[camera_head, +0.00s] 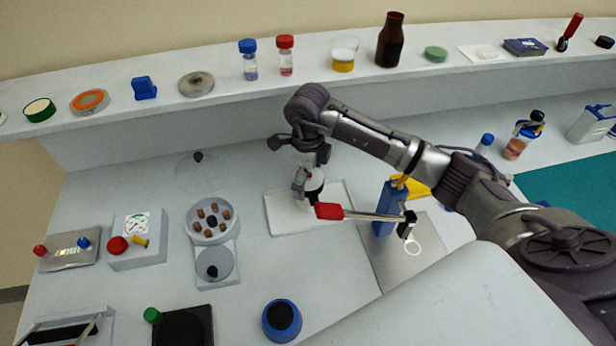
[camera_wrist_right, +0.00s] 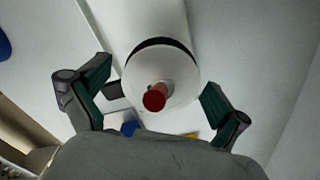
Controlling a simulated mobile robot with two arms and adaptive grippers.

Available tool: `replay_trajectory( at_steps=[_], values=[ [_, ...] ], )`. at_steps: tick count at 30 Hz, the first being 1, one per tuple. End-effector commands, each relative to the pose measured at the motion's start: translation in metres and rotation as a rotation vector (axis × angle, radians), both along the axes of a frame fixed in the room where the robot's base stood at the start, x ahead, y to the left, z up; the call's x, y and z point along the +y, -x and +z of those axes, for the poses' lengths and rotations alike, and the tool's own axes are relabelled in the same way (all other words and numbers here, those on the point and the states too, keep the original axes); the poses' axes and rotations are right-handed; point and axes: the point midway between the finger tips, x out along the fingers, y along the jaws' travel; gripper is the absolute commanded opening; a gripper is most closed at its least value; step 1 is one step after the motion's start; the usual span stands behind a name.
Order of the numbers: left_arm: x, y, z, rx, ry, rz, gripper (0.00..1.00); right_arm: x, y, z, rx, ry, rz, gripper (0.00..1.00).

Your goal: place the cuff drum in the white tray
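My right gripper (camera_head: 306,178) is over the drum. In its wrist view its two fingers stand apart, one on each side of the drum, with gaps visible. Whether the drum's base touches the tray is hard to tell. My left gripper is not in view.
A balance-like device (camera_head: 231,274) stands left of the tray. A blue round container (camera_head: 282,321) is at the front. A shelf with bottles runs behind.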

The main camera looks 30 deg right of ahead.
Motion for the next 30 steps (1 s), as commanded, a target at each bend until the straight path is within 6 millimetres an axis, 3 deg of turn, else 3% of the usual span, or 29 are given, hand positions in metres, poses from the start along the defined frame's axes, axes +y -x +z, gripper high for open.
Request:
replay_trajectory(
  at_steps=[10,24,30],
  values=[
    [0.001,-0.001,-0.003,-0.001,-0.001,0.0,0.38,0.0,-0.001,0.011,-0.004,0.0,0.0,1.0],
    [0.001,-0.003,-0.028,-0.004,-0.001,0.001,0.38,0.0,-0.001,0.103,-0.005,0.001,0.0,1.0],
    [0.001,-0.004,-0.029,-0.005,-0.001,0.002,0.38,0.0,0.0,0.121,-0.001,0.0,-0.001,1.0]
  ],
)
